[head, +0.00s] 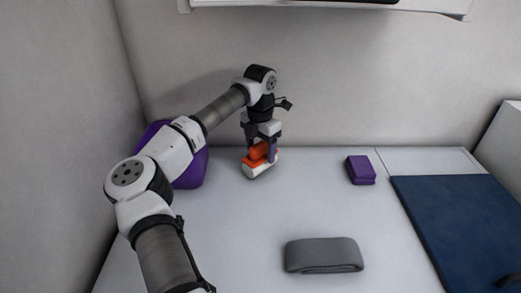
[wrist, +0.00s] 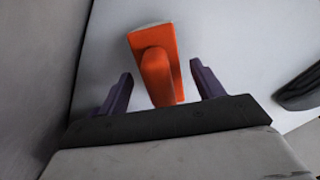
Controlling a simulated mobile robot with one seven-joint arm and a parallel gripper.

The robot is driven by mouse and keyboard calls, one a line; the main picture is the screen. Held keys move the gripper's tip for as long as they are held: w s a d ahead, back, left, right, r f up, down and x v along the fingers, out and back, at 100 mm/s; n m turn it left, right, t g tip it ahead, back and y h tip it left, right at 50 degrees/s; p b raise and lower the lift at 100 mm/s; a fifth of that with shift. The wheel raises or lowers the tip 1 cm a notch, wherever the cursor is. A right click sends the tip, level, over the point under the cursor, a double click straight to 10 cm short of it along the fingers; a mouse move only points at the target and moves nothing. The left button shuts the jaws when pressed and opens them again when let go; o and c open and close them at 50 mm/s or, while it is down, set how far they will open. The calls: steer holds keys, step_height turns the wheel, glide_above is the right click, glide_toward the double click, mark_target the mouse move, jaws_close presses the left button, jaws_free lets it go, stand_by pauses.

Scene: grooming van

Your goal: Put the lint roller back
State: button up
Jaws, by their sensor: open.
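An orange and white item (head: 262,167), which looks like the lint roller, lies on the white counter near the back wall. In the wrist view it shows as an orange block with a narrower raised orange part (wrist: 157,75). My gripper (head: 261,148) points down right over it. In the wrist view the two dark fingers of my gripper (wrist: 161,85) stand apart, one on each side of the raised part, with gaps on both sides. The gripper is open and holds nothing. The fingers partly hide the item in the head view.
A purple rounded object (head: 190,165) stands at the left behind my arm. A small purple block (head: 361,170) and a grey folded item (head: 324,255) lie on the counter (head: 215,235). A blue mat (head: 455,225) is at the right. A shelf (head: 330,8) hangs above.

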step_height(320, 180, up, 12)
steer(key=shift+f+b, duration=0.2)
steer(key=shift+b, duration=0.8)
